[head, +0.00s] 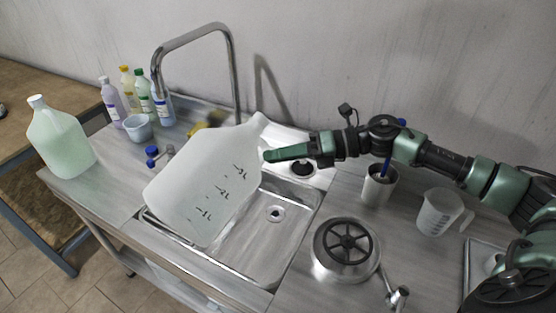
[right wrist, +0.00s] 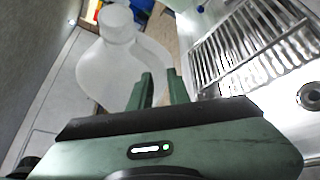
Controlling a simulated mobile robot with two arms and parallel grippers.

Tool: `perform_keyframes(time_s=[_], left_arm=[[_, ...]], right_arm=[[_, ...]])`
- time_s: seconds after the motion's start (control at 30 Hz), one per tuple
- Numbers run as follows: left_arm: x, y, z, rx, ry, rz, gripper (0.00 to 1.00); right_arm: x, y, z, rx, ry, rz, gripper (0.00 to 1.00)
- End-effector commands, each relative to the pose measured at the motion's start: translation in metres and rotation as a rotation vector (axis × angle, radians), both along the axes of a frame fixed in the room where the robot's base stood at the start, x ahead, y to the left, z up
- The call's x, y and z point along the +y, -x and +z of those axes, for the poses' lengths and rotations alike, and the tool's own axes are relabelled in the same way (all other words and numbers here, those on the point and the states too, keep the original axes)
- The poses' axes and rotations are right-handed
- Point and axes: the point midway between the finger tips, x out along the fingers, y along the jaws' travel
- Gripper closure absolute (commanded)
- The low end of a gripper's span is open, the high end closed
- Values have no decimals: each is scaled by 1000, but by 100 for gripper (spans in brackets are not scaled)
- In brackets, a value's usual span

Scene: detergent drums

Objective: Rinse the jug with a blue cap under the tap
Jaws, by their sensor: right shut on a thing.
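A large whitish translucent jug (head: 205,190) with litre marks hangs tilted over the sink, its neck to the upper right. Its neck end looks white in the right wrist view (right wrist: 117,22); I see no blue cap on it. My right gripper (head: 268,156) is shut on the jug at its handle side, near the neck; its fingers (right wrist: 160,88) show beside the jug. The tall metal tap (head: 232,70) arches behind the jug, its spout end to the left. No water stream is visible. The sink (head: 275,250) is partly hidden by the jug. My left gripper is not in view.
A greenish jug with a white cap (head: 62,143) stands at the left counter edge. Several bottles, a small tub (head: 138,128) and a blue-topped fitting (head: 152,156) are behind the sink's left. A cup (head: 379,187), a measuring jug (head: 440,213) and a round metal strainer (head: 346,245) stand right.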

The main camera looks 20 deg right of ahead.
Motion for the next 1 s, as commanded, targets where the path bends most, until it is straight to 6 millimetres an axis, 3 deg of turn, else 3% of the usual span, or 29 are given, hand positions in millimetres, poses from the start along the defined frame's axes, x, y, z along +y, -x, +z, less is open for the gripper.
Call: perform_keyframes(time_s=[1.0], left_arm=[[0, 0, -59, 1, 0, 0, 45]], right_arm=[[0, 0, -2, 179, -437, 0, 100]])
